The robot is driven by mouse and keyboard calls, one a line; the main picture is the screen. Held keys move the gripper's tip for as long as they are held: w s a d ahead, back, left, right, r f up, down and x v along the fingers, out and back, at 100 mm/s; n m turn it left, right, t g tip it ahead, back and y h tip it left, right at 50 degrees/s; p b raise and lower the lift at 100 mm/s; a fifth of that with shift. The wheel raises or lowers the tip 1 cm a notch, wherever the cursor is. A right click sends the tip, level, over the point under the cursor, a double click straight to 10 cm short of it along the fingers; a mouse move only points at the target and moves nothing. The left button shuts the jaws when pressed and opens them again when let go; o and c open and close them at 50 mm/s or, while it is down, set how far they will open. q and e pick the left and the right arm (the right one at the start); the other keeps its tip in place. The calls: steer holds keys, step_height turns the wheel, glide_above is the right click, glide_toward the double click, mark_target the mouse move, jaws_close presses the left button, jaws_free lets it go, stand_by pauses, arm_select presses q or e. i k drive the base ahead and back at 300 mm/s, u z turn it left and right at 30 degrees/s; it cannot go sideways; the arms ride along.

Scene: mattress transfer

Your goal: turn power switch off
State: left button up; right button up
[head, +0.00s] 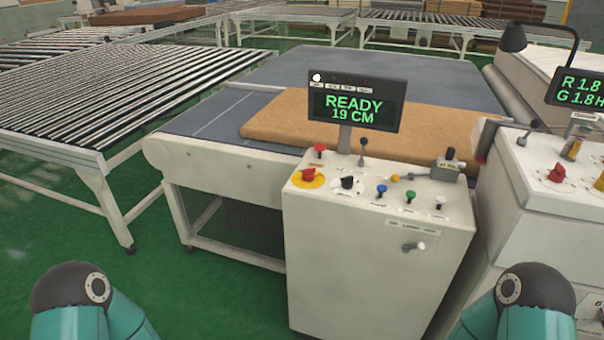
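A white control cabinet (375,270) stands in front of me, with a sloped panel on top. A red rotary switch on a yellow round plate (308,178) sits at the panel's left; the label by it is too small to read. A black rotary knob (347,183) is to its right. A display (356,103) above the panel reads "READY 19 CM" in green. Which control is the power switch cannot be read. Only my teal arm links with dark joints show at the bottom left and bottom right; neither gripper is in view.
Blue, green and white buttons (410,197) and small levers share the panel. A brown mattress (310,132) lies on the conveyor behind the cabinet. A second white cabinet (545,190) stands close at the right. Green floor (150,290) is clear at the left front.

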mark_target(308, 175)
steer(key=z, duration=0.1)
steer(key=i, duration=0.9)
steer(key=u, duration=0.05)
